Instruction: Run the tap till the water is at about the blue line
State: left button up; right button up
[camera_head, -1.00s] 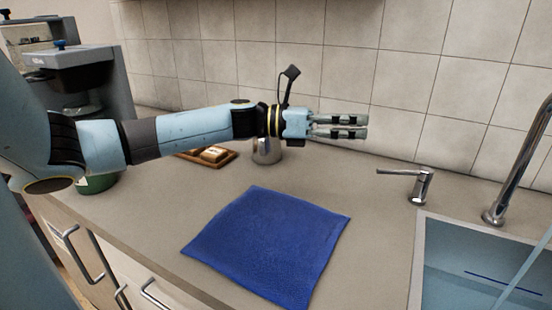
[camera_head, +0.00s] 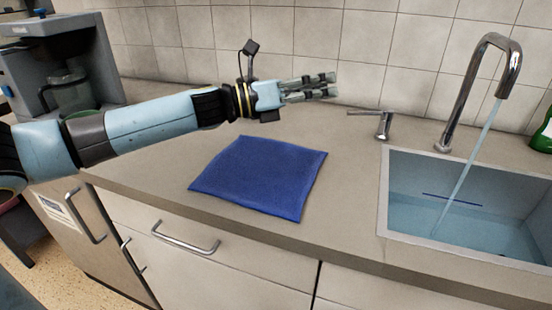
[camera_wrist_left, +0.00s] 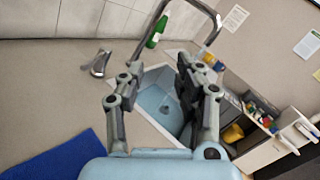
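The chrome tap (camera_head: 473,85) runs, and a thin stream of water (camera_head: 468,168) falls into the sink (camera_head: 384,200). Pale blue water (camera_head: 410,214) stands in the basin. The dark blue line (camera_head: 452,199) shows on the far basin wall, close to the water's edge; the exact gap is hard to tell. The separate lever handle (camera_head: 383,123) stands left of the tap and also shows in the left wrist view (camera_wrist_left: 98,64). My left gripper (camera_head: 333,85) is open and empty, left of the lever and apart from it. My right gripper is out of view.
A blue cloth (camera_head: 262,175) lies flat on the counter in front of my left arm. A coffee machine (camera_head: 62,65) stands at the back left. A green bottle (camera_head: 543,132) stands right of the tap. Counter around the lever is clear.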

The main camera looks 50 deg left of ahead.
pick_arm(q)
jog(key=s+f+n+g+y, duration=0.1)
jog(key=s+f+n+y, duration=0.2)
jog(key=n, duration=0.5)
jog(key=s+f+n+g+y, duration=0.1)
jog(key=s+f+n+y, duration=0.2)
jog(key=n, duration=0.6)
jog(key=s+f+n+g+y, duration=0.1)
jog(key=s+f+n+y, duration=0.3)
jog(key=n+y, duration=0.2)
jog(key=shift+n+g+y, duration=0.4)
jog(key=shift+n, duration=1)
jog(key=shift+s+d+f+n+g, duration=0.15)
jog(key=shift+s+f+n+g, duration=0.25)
jog(key=shift+s+f+n, duration=0.15)
jog(key=shift+r, duration=0.1)
jog(key=shift+c, duration=0.2)
